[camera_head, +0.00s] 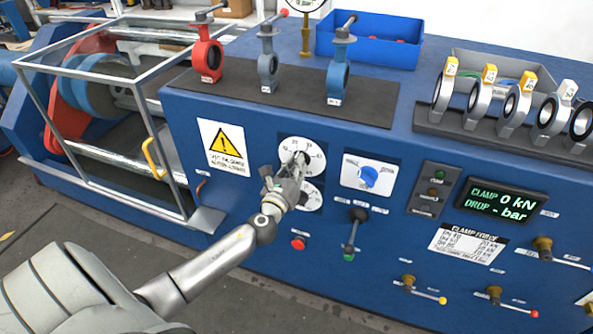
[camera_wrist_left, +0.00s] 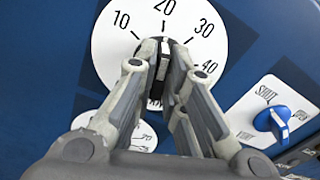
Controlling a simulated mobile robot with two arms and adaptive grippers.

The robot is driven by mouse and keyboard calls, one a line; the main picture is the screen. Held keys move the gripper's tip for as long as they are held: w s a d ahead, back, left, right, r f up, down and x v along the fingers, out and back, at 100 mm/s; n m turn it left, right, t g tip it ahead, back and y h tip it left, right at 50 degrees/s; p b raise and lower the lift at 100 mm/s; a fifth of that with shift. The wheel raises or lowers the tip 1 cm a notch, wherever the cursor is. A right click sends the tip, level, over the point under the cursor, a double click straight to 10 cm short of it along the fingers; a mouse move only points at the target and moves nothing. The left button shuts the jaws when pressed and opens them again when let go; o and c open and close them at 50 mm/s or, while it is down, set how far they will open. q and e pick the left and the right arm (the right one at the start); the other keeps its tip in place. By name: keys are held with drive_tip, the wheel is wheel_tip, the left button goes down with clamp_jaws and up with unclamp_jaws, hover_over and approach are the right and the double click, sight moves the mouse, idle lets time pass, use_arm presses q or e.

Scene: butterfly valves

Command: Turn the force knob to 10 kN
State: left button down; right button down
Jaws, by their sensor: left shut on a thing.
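The force knob (camera_wrist_left: 161,72) is dark with a white line and sits at the middle of a round white dial (camera_wrist_left: 112,45). The dial reads 10, 20, 30 and 40 in the left wrist view. The white line points up towards 20. My left gripper (camera_wrist_left: 163,60) is shut on the knob, one finger on each side. In the head view, my left gripper (camera_head: 294,163) covers the knob in front of the upper dial (camera_head: 313,153). The display (camera_head: 502,203) reads CLAMP 0 kN and DROP - bar. My right gripper is out of view.
A second white dial (camera_head: 313,199) sits just below. A blue selector (camera_head: 369,177) and a black lever (camera_head: 355,230) are to the right, and a red button (camera_head: 298,243) is below. Valves stand on the bench top. A framed guard (camera_head: 150,130) stands at the left.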

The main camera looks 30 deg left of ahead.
use_arm(q)
drive_tip(key=n+b, duration=0.3)
drive_tip(key=n, duration=0.7)
drive_tip(key=shift+a+f, duration=0.1)
idle(0.6)
drive_tip(key=c, duration=1.5)
unclamp_jaws()
drive_tip(key=v, duration=1.2)
